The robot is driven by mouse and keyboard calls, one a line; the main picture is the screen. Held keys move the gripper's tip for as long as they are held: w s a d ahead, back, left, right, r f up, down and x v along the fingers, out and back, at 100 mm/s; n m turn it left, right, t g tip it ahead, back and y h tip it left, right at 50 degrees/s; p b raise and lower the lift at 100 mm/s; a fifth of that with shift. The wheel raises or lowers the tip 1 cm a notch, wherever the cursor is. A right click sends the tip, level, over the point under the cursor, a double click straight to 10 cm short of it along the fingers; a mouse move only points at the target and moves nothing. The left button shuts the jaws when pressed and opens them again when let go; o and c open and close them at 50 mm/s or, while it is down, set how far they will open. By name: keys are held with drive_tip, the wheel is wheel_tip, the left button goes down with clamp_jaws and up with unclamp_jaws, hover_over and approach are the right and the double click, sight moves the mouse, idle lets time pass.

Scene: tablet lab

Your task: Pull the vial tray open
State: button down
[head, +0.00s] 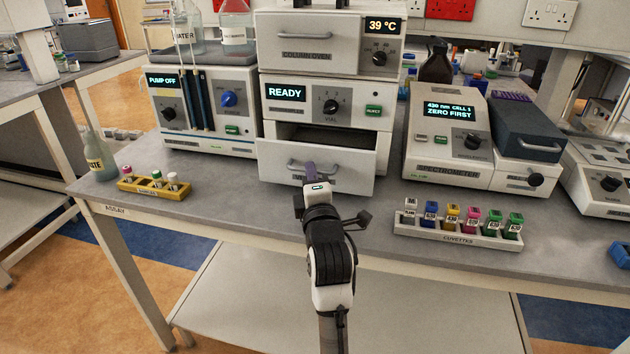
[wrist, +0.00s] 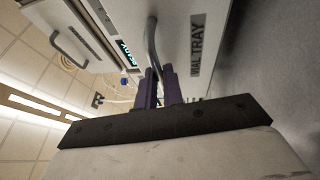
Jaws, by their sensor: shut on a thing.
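The vial tray (head: 355,171) is a white drawer low in the instrument whose screen reads READY. It stands out from the body, with a dark gap showing behind its front. Its grey bar handle (head: 296,164) is on the front. My gripper (head: 311,170) is at the handle with its purple fingers. In the wrist view, my gripper (wrist: 160,88) is shut on the handle (wrist: 152,48), beside the VIAL TRAY label (wrist: 196,42). The inside of the tray is mostly hidden.
A yellow vial rack (head: 155,186) stands at the left of the bench and a cuvette rack (head: 458,232) at the front right. The pump (head: 205,110) and spectrometer (head: 447,140) flank the instrument. The column oven (head: 307,42) sits above. The bench before the tray is clear.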

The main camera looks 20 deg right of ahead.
drive_tip(key=shift+s+a, duration=0.3)
drive_tip(key=shift+s, duration=0.1)
drive_tip(key=shift+w, duration=0.1)
drive_tip(key=c, duration=1.5)
unclamp_jaws()
drive_tip(key=shift+c, duration=0.2)
drive_tip(key=p+v, duration=0.7)
drive_tip(key=v, duration=0.6)
drive_tip(key=shift+s, duration=0.4)
